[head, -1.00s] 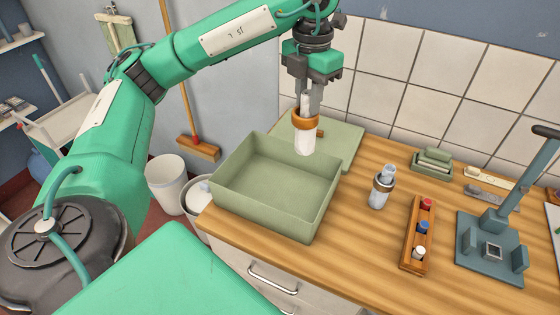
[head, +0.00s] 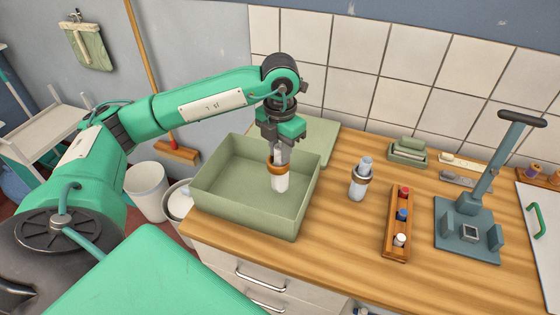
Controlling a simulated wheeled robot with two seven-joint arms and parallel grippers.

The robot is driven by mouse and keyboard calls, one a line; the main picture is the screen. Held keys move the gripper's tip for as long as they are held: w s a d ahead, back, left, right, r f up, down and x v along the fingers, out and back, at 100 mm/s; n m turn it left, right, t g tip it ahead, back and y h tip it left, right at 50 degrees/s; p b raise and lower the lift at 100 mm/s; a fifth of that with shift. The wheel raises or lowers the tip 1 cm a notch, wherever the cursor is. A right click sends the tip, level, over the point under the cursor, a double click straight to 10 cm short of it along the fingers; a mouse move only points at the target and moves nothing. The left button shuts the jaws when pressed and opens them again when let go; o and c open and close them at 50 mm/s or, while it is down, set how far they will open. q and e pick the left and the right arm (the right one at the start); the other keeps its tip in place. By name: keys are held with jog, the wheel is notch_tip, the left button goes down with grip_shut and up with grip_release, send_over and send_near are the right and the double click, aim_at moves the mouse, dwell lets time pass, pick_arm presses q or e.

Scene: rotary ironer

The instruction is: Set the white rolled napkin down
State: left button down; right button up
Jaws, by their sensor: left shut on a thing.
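The white rolled napkin (head: 281,184), with an orange-brown ring (head: 279,163) around it, hangs upright in my left gripper (head: 280,148). The gripper is shut on its upper end and points down. The napkin is inside the outline of the open green box (head: 225,184), toward its right side. I cannot tell whether its lower end touches the box floor. My right gripper is not in view.
Another rolled napkin with a grey ring (head: 358,180) stands on the wooden counter (head: 330,230) right of the box. Further right are a wooden rack of small spools (head: 396,225) and a blue-grey press (head: 468,225). A green lid (head: 322,140) lies behind the box.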

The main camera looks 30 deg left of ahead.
aim_at(280, 165)
pick_arm(q)
notch_tip(280, 165, down, 4)
jog(key=shift+f+p, duration=0.25)
jog(key=shift+p, duration=0.25)
jog(key=shift+f, duration=0.35)
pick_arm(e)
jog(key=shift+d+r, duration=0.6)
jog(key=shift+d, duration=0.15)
pick_arm(q)
jog(key=shift+f, duration=0.1)
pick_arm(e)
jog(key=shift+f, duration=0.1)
